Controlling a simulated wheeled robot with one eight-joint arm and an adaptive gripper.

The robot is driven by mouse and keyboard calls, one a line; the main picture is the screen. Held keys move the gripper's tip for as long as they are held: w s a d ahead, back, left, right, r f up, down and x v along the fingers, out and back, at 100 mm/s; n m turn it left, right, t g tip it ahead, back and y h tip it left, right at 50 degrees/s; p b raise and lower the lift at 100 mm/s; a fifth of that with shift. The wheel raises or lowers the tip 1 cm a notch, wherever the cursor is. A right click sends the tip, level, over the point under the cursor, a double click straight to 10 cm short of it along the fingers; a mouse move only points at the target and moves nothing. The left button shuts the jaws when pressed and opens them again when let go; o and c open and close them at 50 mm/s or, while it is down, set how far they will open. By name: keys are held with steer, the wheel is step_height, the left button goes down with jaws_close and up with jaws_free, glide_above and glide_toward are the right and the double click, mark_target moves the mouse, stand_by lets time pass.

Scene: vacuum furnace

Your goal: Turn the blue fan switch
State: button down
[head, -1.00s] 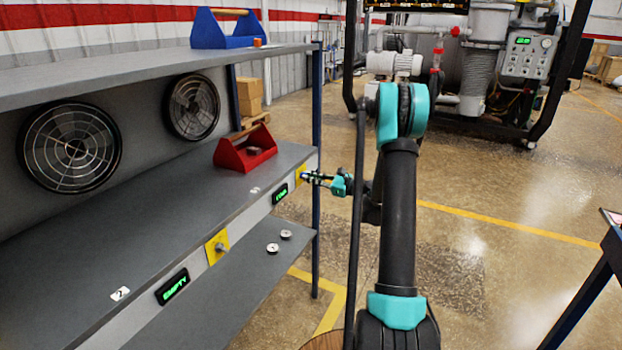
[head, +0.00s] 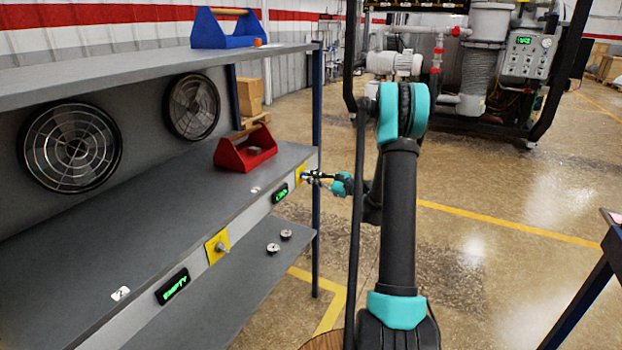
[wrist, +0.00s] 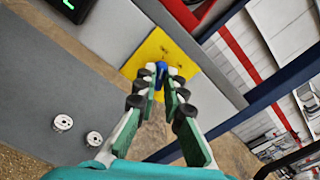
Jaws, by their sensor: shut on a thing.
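The blue fan switch (wrist: 161,68) sits on a yellow plate (wrist: 148,50) on the shelf's front edge. In the wrist view my gripper (wrist: 161,82) has its fingertips closed around the switch. In the head view my gripper (head: 310,177) reaches the far yellow plate (head: 300,174) from the right. The switch itself is too small and covered to make out there. Two round fans (head: 71,147) (head: 192,107) are set in the shelf's back wall.
A second yellow plate with a grey switch (head: 217,246) is nearer, beside a green "EMPTY" display (head: 172,287). A red toolbox (head: 245,148) stands on the middle shelf. Two small round parts (head: 279,241) lie on the lower shelf. A blue post (head: 316,215) is close to my gripper.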

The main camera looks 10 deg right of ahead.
steer(key=c, duration=1.6)
jaws_free()
steer(key=shift+d, duration=0.15)
steer(key=v, duration=1.2)
